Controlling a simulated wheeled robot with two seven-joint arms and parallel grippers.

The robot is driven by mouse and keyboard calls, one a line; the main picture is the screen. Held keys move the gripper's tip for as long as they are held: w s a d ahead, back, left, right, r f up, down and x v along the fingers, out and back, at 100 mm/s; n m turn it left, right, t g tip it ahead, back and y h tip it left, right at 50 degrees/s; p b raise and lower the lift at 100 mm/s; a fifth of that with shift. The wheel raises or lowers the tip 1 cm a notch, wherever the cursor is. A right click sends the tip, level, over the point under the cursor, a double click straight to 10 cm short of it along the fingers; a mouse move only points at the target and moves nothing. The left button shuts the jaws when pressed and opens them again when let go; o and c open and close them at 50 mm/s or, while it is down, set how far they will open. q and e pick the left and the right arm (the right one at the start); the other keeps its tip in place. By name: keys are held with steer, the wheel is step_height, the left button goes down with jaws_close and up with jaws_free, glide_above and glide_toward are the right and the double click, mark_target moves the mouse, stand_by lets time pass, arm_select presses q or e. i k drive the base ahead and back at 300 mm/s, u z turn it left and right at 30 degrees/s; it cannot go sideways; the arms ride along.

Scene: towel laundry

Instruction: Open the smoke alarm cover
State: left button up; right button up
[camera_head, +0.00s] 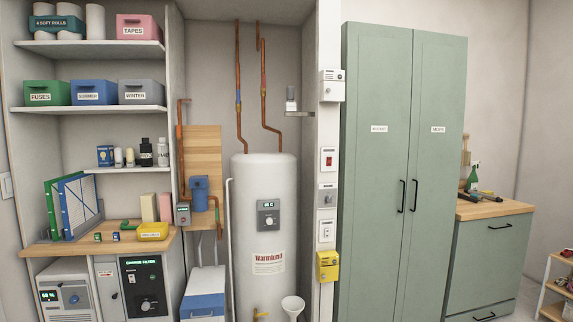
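No part is clearly readable as the smoke alarm. Several small devices are fixed one above the other on the narrow white post between the water heater and the green cabinet. The highest is a white box (332,88) with small dark marks, which may be the alarm; I cannot tell whether its cover is shut. Below it are a red switch (328,160), a grey-and-white unit (327,195), a white plate (326,231) and a yellow box (327,268). Neither of my grippers is in view.
A white water heater (266,195) with copper pipes stands left of the post. A tall green cabinet (400,150) with shut doors is right of it. Loaded shelves (95,110) fill the left. A wood-topped green counter (500,207) stands at the right.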

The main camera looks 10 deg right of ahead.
mark_target(332, 91)
steer(key=i, duration=1.25)
steer(key=z, duration=2)
steer(key=i, duration=0.75)
steer(key=u, duration=2.6)
